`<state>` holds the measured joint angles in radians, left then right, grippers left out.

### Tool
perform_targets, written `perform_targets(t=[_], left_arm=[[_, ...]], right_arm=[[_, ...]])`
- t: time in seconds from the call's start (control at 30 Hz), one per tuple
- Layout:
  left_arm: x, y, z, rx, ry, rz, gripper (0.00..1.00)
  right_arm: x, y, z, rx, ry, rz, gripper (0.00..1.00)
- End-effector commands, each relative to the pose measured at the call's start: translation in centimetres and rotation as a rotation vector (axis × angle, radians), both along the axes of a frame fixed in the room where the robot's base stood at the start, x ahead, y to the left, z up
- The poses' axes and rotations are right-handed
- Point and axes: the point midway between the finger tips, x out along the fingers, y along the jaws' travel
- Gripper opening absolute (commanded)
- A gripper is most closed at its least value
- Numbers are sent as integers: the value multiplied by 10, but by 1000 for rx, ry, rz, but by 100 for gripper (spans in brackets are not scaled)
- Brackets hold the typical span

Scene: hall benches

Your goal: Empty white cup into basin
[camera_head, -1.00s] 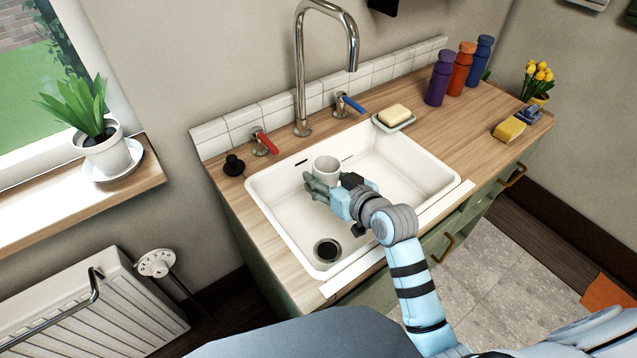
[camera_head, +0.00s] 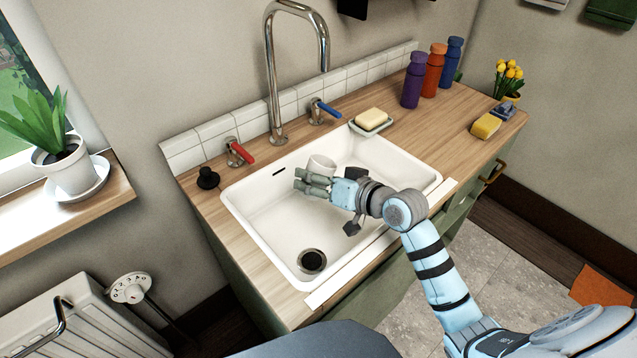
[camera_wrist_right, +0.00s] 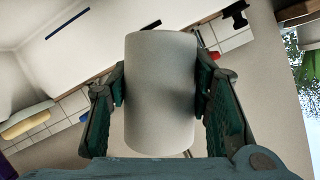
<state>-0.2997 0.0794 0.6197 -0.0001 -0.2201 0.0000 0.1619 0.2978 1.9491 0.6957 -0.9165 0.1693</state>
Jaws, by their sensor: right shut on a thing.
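The white cup (camera_head: 322,163) is above the white basin (camera_head: 262,212) in the head view, partly hidden behind my right gripper (camera_head: 305,181). My right gripper is shut on the cup. In the right wrist view the cup (camera_wrist_right: 160,95) sits between the two fingers, which touch its sides. The cup's inside and contents cannot be seen. The basin's dark drain (camera_head: 312,261) lies to the lower left of the gripper. My left gripper is not in view.
A tall chrome faucet (camera_head: 272,75) stands behind the basin, with a red handle (camera_head: 239,151) and a blue handle (camera_head: 323,111). A soap dish (camera_head: 371,124), several bottles (camera_head: 413,80) and a yellow sponge (camera_head: 485,126) are on the counter to the right.

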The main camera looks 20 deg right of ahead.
Motion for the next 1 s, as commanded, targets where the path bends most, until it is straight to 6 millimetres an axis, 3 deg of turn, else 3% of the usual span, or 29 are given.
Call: perform_targets(t=[0.33, 0.5, 1.0], left_arm=[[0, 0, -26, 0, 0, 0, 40], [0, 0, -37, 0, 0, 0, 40], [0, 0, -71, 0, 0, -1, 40]], right_arm=[[-1, 4, -9, 175, 43, 0, 17], [-2, 7, -1, 339, 83, 1, 17], [-2, 8, -12, 545, 135, 0, 17]])
